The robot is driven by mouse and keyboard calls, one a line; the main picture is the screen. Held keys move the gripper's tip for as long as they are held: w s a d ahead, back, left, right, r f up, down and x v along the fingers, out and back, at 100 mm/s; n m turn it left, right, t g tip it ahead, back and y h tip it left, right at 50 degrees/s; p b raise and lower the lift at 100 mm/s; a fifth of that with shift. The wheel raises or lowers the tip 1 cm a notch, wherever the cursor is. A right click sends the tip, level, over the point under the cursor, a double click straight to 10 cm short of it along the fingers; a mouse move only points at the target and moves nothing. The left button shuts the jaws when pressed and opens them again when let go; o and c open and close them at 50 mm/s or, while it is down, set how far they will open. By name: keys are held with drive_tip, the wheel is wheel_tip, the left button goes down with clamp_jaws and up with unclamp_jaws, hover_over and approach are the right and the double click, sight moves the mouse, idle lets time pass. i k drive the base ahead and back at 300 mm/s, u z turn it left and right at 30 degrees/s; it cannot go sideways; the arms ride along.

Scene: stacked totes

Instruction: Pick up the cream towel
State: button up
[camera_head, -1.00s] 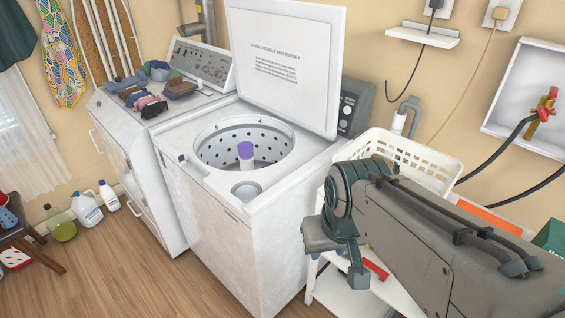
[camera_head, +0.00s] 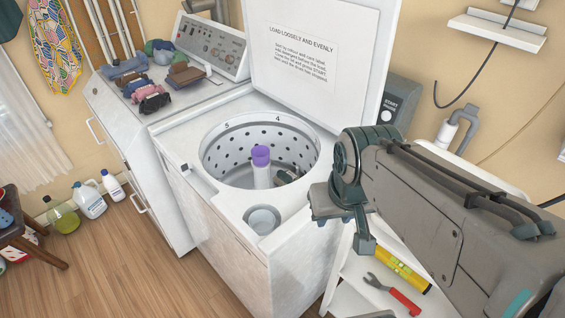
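I cannot make out a cream towel in this view. The open top-loading washer (camera_head: 190,215) stands in the middle with its lid raised. Its drum (camera_head: 225,150) has a white and purple agitator post (camera_head: 261,165). A small bit of dark and brownish cloth (camera_head: 285,176) shows low in the drum, partly hidden by the rim. My gripper (camera_head: 344,222) is in front of the washer's right front corner, outside the drum. Its two fingers look apart, with nothing seen between them.
Folded clothes (camera_head: 150,75) in blue, green, brown and pink lie on the dryer to the left. The raised lid (camera_head: 310,90) stands behind the drum. A white shelf at lower right holds a yellow level (camera_head: 402,270) and red-handled wrench (camera_head: 405,301). Bottles (camera_head: 88,200) stand on the floor at left.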

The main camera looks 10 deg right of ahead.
sight(282, 178)
drive_tip(key=u, duration=0.05)
drive_tip(key=k, duration=0.5)
drive_tip(key=u, duration=1.65)
drive_tip(key=i, duration=2.3)
drive_tip(key=z, duration=3.55)
